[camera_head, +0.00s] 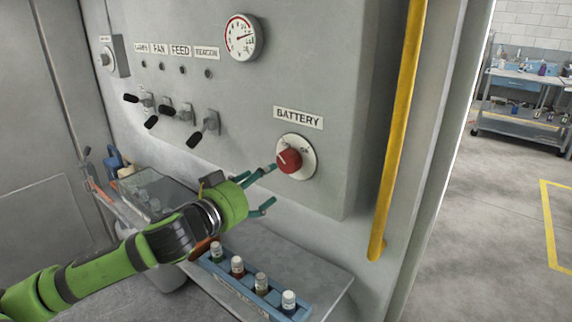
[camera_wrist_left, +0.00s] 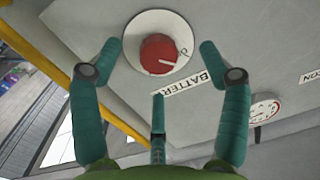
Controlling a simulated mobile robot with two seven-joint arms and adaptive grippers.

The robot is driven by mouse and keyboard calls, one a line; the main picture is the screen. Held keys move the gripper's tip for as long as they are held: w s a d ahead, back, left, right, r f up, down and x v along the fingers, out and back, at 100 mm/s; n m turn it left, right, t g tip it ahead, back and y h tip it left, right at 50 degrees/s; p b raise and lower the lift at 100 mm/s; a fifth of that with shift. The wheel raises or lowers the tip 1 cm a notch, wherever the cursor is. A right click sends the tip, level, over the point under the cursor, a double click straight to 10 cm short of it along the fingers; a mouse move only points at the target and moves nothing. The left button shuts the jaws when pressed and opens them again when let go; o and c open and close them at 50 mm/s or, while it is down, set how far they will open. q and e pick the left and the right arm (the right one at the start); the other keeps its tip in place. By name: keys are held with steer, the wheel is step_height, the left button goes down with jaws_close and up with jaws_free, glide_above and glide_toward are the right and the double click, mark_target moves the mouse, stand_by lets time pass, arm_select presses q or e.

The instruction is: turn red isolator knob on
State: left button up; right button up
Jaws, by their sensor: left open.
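The red isolator knob (camera_head: 290,161) sits on a round white plate (camera_head: 306,146) under the BATTERY label (camera_head: 298,118) on the grey panel. A white mark shows on the knob's face. The knob also shows in the left wrist view (camera_wrist_left: 160,54), ahead of the fingers. My left gripper (camera_head: 266,188) is just left of and below the knob, with its teal fingers spread. In the left wrist view the open fingers (camera_wrist_left: 155,62) stand on either side of the knob, with a third finger below; I see no clear contact. My right gripper is not in view.
Several black-handled levers (camera_head: 205,128) and a gauge (camera_head: 243,37) are on the panel to the left. A yellow vertical rail (camera_head: 397,130) runs right of the knob. A blue rack of small bottles (camera_head: 250,290) stands on the shelf below.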

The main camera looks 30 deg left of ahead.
mark_target(285, 159)
arm_select(q)
steer(key=shift+t+h, duration=0.3)
steer(key=shift+h, duration=0.1)
steer(key=w+r, duration=0.1)
steer(key=w+d+r, duration=0.1)
steer(key=w+r, duration=0.1)
steer(key=shift+d, duration=0.1)
steer(key=shift+w+d+p, duration=0.1)
steer(key=shift+w+p, duration=0.35)
steer(key=shift+w, duration=0.95)
steer(key=shift+w+d+f+p, duration=0.1)
steer(key=shift+w+f+p, duration=0.1)
steer(key=shift+w+p, duration=0.55)
steer(key=c, duration=1)
steer(key=shift+r+m, duration=0.15)
steer(key=shift+m, duration=0.15)
steer(key=shift+c, duration=0.6)
